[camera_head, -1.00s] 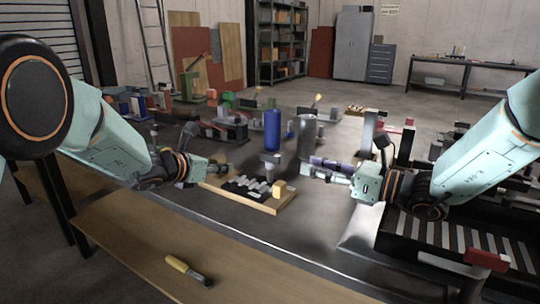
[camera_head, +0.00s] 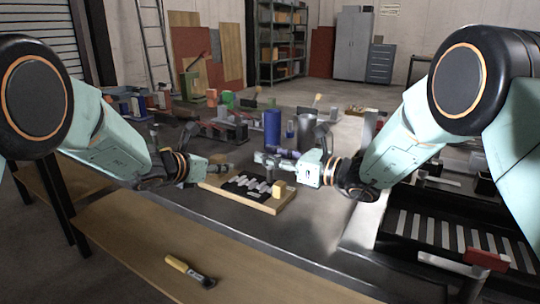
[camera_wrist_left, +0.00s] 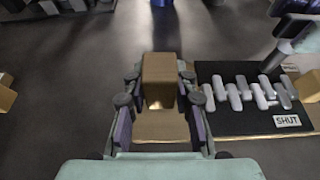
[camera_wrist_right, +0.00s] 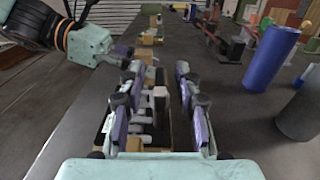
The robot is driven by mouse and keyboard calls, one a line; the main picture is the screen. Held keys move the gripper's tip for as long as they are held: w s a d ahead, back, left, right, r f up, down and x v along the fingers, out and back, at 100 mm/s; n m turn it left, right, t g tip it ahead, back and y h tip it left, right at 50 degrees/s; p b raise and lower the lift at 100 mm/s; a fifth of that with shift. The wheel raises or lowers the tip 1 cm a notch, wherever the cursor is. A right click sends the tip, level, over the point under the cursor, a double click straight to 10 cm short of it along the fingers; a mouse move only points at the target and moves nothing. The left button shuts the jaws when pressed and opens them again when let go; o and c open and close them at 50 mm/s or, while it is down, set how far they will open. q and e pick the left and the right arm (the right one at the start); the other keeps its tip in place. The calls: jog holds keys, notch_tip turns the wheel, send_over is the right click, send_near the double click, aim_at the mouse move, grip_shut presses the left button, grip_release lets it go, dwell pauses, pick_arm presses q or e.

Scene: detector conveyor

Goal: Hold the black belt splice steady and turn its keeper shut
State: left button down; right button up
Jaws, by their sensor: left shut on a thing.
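The black belt splice (camera_head: 238,188) lies on a wooden board (camera_head: 270,207) on the table, with interleaved silver fingers. The left wrist view shows it (camera_wrist_left: 250,118) with a "SHUT" label (camera_wrist_left: 287,121). My left gripper (camera_head: 224,168) is shut on a wooden block (camera_wrist_left: 160,75) at the board's left end. A dark upright keeper post (camera_wrist_left: 277,57) rises from the splice's far side. My right gripper (camera_head: 262,158) is at the post's top; in the right wrist view its fingers are apart, with the pale-topped post (camera_wrist_right: 160,93) between them. Contact with the post cannot be told.
A blue cylinder (camera_head: 272,128) and a grey cylinder (camera_head: 306,132) stand behind the splice. Another wooden block (camera_head: 279,189) sits at the board's right. A yellow-handled tool (camera_head: 188,270) lies on the front wooden ledge. A black slatted conveyor (camera_head: 455,232) is at right.

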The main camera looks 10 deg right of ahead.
jog(key=shift+w+a, duration=0.15)
grip_shut()
dwell(0.4)
